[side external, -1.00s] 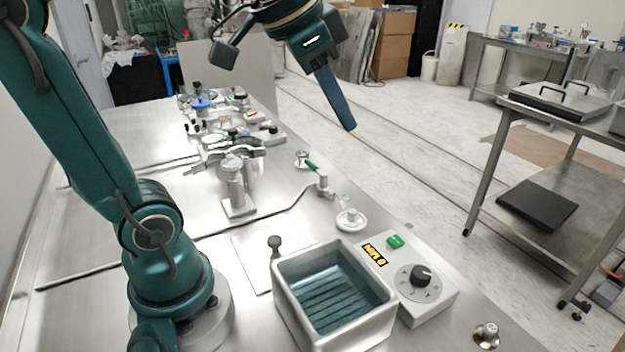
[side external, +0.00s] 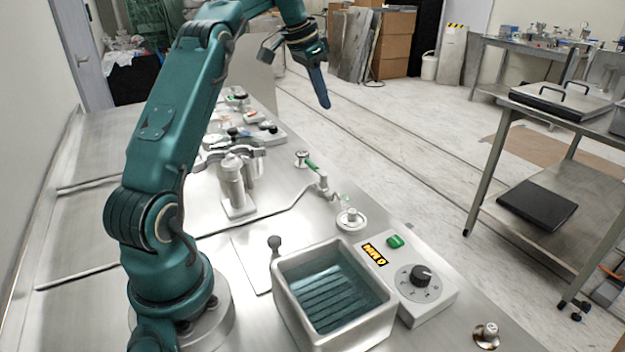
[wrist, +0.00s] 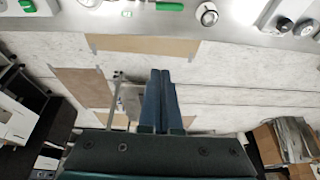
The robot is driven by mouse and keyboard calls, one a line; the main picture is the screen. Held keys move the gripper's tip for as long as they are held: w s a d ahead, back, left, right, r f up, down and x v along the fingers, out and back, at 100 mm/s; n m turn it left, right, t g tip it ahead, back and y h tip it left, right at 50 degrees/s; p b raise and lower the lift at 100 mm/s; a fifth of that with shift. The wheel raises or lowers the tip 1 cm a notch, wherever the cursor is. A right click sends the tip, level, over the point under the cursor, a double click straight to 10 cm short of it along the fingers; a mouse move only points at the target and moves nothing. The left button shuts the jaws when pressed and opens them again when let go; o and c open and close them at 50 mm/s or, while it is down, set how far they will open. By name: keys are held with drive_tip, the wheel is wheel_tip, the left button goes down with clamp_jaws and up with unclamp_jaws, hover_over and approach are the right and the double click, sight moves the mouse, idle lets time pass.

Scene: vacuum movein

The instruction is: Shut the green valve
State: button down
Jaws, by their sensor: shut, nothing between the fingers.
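The green valve handle (side external: 312,167) is a small green lever on a metal line on the steel bench, between a round metal fitting and a bent pipe. In the wrist view the green lever (wrist: 170,6) shows at the top edge, lying across the picture. My gripper (side external: 326,106) is up and beyond the bench edge, over the floor side, pointing down and well apart from the valve. Its blue fingers (wrist: 160,72) are together with nothing between them.
A square water bath (side external: 283,290) and a control box (side external: 430,302) with a dial stand in front. A round flange (side external: 351,220) sits beside the pipe. The floor side is open.

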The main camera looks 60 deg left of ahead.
drive_tip(key=shift+s+a+f+n, duration=0.3)
drive_tip(key=shift+s+a+f, duration=0.2)
drive_tip(key=shift+a+f, duration=0.35)
hover_over(315, 170)
drive_tip(key=w+a, duration=0.3)
drive_tip(key=w, duration=0.1)
wheel_tip(315, 170, down, 10)
drive_tip(key=shift+s+f, duration=0.4)
drive_tip(key=shift+s, duration=0.25)
drive_tip(key=shift+s+f, duration=0.4)
drive_tip(key=shift+s, duration=0.2)
